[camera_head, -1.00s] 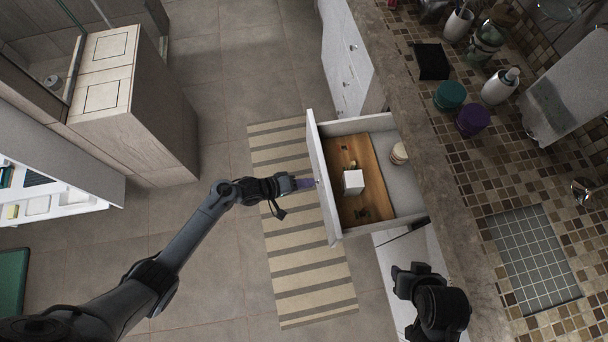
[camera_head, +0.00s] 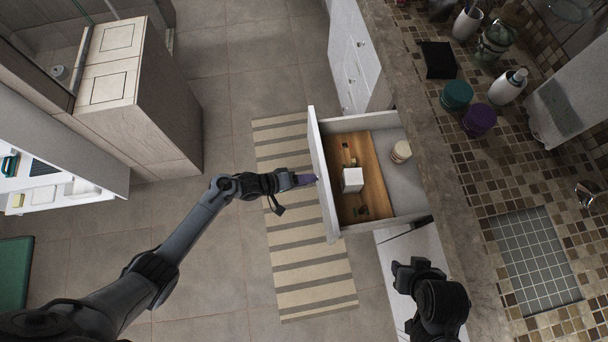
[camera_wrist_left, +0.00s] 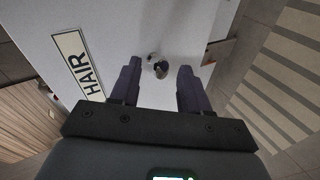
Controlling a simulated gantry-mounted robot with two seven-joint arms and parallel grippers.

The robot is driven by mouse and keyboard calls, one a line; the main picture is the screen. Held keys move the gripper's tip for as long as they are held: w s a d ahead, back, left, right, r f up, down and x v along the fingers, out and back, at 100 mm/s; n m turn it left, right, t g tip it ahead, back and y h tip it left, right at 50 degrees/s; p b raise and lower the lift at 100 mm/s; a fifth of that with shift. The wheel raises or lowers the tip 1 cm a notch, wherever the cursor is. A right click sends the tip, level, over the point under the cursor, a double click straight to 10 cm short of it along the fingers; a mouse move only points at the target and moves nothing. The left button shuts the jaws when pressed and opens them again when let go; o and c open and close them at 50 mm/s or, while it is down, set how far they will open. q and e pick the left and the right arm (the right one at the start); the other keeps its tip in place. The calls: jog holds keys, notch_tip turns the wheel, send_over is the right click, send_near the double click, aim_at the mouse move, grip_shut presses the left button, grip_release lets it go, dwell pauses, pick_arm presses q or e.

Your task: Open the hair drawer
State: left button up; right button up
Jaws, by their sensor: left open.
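The hair drawer (camera_head: 408,203) stands pulled out from the white cabinet, its inside visible from above. Its white front shows in the left wrist view (camera_wrist_left: 205,22), with a HAIR label (camera_wrist_left: 79,64) and a small round dark knob (camera_wrist_left: 160,69). My left gripper (camera_head: 314,178) is at the outer side of the drawer front. In the left wrist view its purple fingers (camera_wrist_left: 159,83) are open, one on each side of the knob, with gaps showing. My right gripper (camera_head: 402,276) is over the cabinet near the counter edge; its jaws are unclear.
Inside the drawer are a wooden tray (camera_head: 376,166), a white box (camera_head: 352,180) and a pale jar (camera_head: 401,151). A striped rug (camera_head: 300,262) lies on the tiled floor. Jars and bottles stand on the counter (camera_head: 457,203).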

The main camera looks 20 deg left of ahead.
pick_arm(q)
jog(key=p+v, duration=0.3)
jog(key=v, duration=0.7)
jog(key=shift+s+a+r, duration=0.2)
jog(key=shift+a+r, duration=0.05)
